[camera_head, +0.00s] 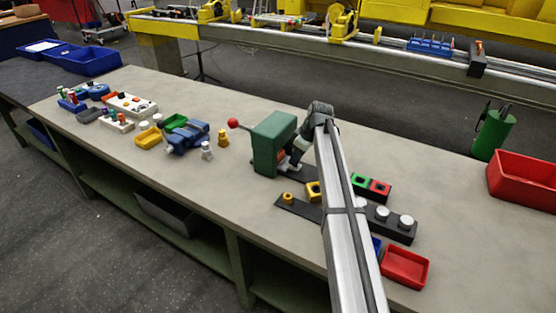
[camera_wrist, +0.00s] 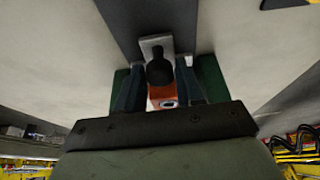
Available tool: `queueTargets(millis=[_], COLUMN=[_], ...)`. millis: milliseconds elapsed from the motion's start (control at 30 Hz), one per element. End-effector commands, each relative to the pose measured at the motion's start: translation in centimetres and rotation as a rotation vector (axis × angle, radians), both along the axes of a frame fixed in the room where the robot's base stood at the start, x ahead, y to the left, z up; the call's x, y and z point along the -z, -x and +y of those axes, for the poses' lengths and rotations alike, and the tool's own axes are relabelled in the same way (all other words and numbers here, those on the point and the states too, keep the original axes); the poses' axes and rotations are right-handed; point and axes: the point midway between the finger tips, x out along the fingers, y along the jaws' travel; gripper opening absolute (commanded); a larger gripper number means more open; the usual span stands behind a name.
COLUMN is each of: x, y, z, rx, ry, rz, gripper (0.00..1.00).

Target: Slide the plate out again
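A green press-like housing (camera_head: 273,142) with a red ball lever (camera_head: 233,123) stands on the bench. A dark flat strip (camera_head: 305,177) extends from its base on the right. My gripper (camera_head: 293,163) is low at the housing's right side, partly hidden by my arm. In the wrist view my gripper's two fingers (camera_wrist: 159,72) are apart, on either side of a black knob (camera_wrist: 159,71) on a light grey plate (camera_wrist: 154,43). Gaps show between fingers and knob. An orange-red block (camera_wrist: 162,97) sits behind the knob, with green housing (camera_wrist: 208,78) beside the fingers.
A dark strip with white round caps (camera_head: 382,212), green and red blocks (camera_head: 378,187) and a red tray (camera_head: 405,267) lie right of the housing. My arm hides part of this. Small parts (camera_head: 190,135) lie to the left. A larger red bin (camera_head: 522,180) stands far right.

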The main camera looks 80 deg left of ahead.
Motion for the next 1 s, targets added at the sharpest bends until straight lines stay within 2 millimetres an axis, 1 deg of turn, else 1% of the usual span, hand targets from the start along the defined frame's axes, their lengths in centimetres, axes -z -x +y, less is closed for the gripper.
queueTargets(millis=[33, 300, 367, 533, 1000], x=[0.0, 0.0, 0.0, 0.0, 0.0], y=[0.0, 0.0, 0.0, -0.2, -2.1], z=[0.0, 0.0, 0.0, -0.3, -2.2], rx=[0.0, 0.0, 0.0, 0.0, 0.001], ry=[0.0, 0.0, 0.0, 0.0, 0.0], rz=[0.0, 0.0, 0.0, 0.0, -0.001], gripper=[0.32, 0.06, 0.01, 0.01, 0.01])
